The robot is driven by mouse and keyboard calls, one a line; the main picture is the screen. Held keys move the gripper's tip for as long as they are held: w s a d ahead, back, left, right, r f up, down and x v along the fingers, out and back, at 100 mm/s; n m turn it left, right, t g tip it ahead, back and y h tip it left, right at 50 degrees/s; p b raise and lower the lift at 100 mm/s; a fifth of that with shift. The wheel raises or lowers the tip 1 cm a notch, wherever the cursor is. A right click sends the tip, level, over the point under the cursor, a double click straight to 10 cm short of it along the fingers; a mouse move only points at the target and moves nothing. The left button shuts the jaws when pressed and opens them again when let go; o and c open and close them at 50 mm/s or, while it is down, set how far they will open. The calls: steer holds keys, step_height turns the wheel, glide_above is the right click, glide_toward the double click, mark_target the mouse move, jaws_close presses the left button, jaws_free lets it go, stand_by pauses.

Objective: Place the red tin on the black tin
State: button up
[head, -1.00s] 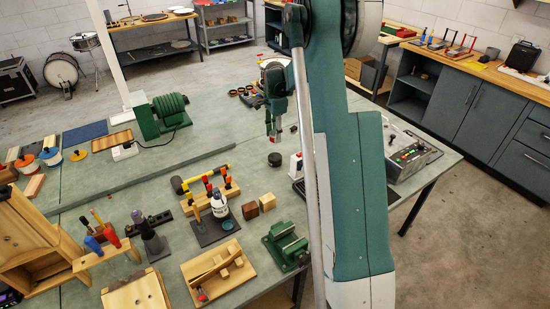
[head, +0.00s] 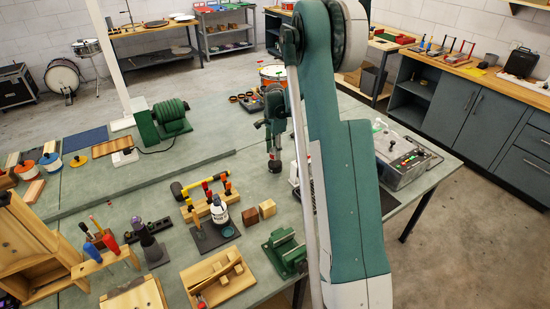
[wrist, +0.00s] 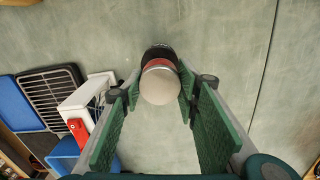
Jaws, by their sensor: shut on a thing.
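The red tin (wrist: 159,64) shows a pale round end and a red side in the wrist view. My gripper (wrist: 160,82) is shut on it, with one green finger on each side. The black tin (wrist: 159,51) shows as a dark rim just beyond the red tin and is mostly hidden by it. In the head view my gripper (head: 273,153) points down right over the black tin (head: 275,167), which stands on the bench. The red tin is hardly visible there. I cannot tell whether the two tins touch.
A white stand with a red part (wrist: 77,130) is close to the left of my fingers in the wrist view. A green vise (head: 286,250) and wooden blocks (head: 258,213) are nearer on the bench (head: 130,185). The bench left of the black tin is clear.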

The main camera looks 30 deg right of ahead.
steer(key=shift+f, duration=1.85)
steer(key=shift+f, duration=0.15)
steer(key=o, duration=0.9)
step_height(320, 180, up, 12)
steer(key=shift+r, duration=0.15)
